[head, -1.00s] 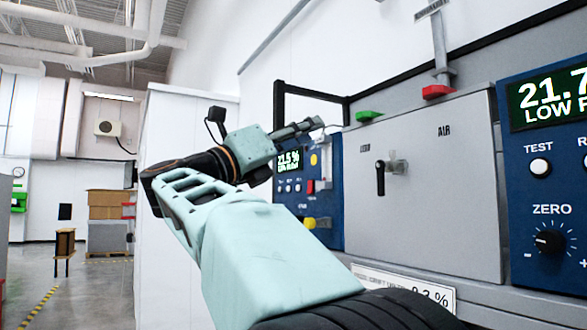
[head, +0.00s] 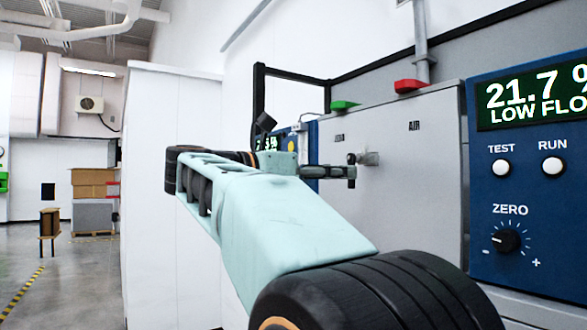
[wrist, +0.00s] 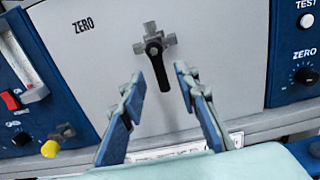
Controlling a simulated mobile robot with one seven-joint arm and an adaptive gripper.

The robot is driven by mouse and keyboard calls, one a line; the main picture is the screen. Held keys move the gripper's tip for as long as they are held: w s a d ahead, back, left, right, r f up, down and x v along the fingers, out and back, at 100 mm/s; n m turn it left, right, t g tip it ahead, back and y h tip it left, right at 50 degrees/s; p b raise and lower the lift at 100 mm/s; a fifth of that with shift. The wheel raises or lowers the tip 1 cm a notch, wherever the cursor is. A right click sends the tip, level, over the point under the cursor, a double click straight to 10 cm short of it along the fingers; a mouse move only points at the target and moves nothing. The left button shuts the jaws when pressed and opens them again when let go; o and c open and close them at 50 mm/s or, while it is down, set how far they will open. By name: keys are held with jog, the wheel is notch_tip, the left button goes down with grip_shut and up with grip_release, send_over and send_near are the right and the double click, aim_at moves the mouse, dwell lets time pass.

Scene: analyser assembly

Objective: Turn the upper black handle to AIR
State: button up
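The black handle (wrist: 156,66) hangs straight down from a grey metal valve fitting (wrist: 146,42) on the grey panel. A ZERO label (wrist: 83,26) is to its left in the wrist view. In the head view the AIR label (head: 414,126) is up and right of the fitting (head: 369,158), and the handle is mostly hidden by my gripper (head: 348,172). My gripper (wrist: 159,76) is open, its blue-padded fingers on either side of the handle in the wrist view. I see no clear contact, and the remaining gap in depth is hard to judge.
A blue analyser panel (head: 530,225) with display and knobs stands at the right. Another blue unit with a red button (wrist: 11,99) and yellow knob (wrist: 50,148) is on the left. Green (head: 343,106) and red (head: 410,86) blocks sit on the panel top.

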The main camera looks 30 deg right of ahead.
jog(key=shift+d, duration=1)
grip_shut()
